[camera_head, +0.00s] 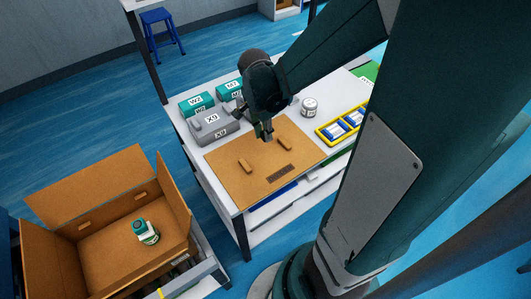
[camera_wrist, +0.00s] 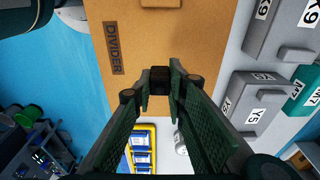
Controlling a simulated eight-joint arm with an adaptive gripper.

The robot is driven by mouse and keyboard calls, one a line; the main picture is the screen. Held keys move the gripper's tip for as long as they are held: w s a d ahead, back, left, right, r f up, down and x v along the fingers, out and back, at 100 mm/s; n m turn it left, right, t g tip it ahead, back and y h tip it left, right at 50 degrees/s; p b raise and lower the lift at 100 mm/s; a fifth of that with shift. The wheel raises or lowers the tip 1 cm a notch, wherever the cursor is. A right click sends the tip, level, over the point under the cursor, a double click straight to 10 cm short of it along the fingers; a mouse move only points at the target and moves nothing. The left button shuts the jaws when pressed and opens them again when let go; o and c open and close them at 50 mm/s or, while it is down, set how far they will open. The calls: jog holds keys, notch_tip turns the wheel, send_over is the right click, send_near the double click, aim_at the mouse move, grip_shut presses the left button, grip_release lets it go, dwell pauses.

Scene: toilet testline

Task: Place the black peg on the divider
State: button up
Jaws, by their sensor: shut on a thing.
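The divider (camera_head: 228,180) is a flat brown cardboard-like board lying on the white table, with two small wooden handles and a dark label. In the wrist view the divider (camera_wrist: 205,40) fills the upper middle, with the word "DIVIDER" at its left edge. My gripper (camera_head: 268,136) is over the far part of the board in the head view. In the wrist view my gripper (camera_wrist: 160,76) is shut on the small black peg (camera_wrist: 160,73), which shows between the fingertips. I cannot tell whether the peg touches the board. The peg is not distinct in the head view.
Grey and teal labelled boxes, including a grey one (camera_head: 212,127), stand left of my gripper. A white jar (camera_head: 309,107) and a yellow tray (camera_head: 323,133) with blue-and-white items stand to the right. An open cardboard box (camera_head: 115,263) holding a bottle (camera_head: 147,232) is at lower left.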

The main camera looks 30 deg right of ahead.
jog(key=shift+f, duration=0.1)
jog(key=b, duration=0.1)
send_over(266, 155)
jog(key=shift+a+f, duration=0.15)
jog(key=shift+f, duration=2.7)
jog(key=shift+f, duration=0.1)
jog(key=shift+f+b, duration=0.75)
jog(key=shift+f, duration=1.25)
jog(key=shift+f, duration=0.15)
jog(key=o, duration=0.8)
jog(key=shift+o, duration=0.2)
jog(key=shift+r, duration=0.2)
jog(key=shift+a+r+p, duration=0.25)
jog(key=shift+r+p, duration=0.2)
jog(key=shift+r, duration=1.55)
jog(key=shift+a+r+p, duration=0.2)
jog(key=shift+r+p, duration=0.3)
jog(key=shift+r, duration=1.45)
jog(key=shift+a+r+p, duration=0.25)
jog(key=shift+r+p, duration=0.2)
jog(key=shift+r, duration=1.55)
